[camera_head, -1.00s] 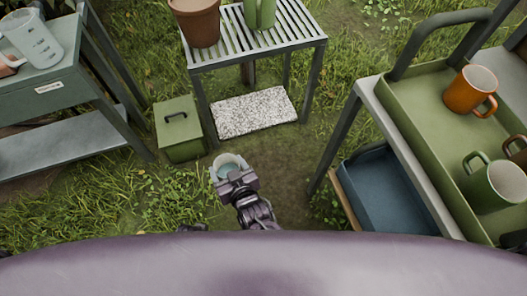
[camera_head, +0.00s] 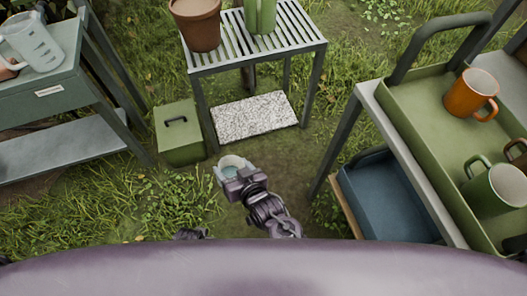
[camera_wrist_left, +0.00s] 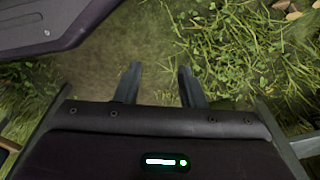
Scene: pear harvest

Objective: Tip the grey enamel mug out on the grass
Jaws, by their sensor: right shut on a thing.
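My right gripper (camera_head: 231,174) is shut on the grey enamel mug (camera_head: 236,160) and holds it low over the ground, in front of the green box. The mug's mouth faces up towards the head camera. A pale blue-green inside shows; I cannot tell whether that is liquid. The gripper hides the near side of the mug. My left gripper (camera_wrist_left: 159,88) is open and empty in the left wrist view, its two fingers apart over grass and bare soil. The grass (camera_head: 150,205) lies to the left of the mug.
A slatted table (camera_head: 262,50) bears a terracotta pot, with a speckled slab (camera_head: 255,117) below. A trolley with a green tray (camera_head: 425,130) and mugs stands right, a blue bin (camera_head: 385,200) beneath. A workbench (camera_head: 55,95) stands left.

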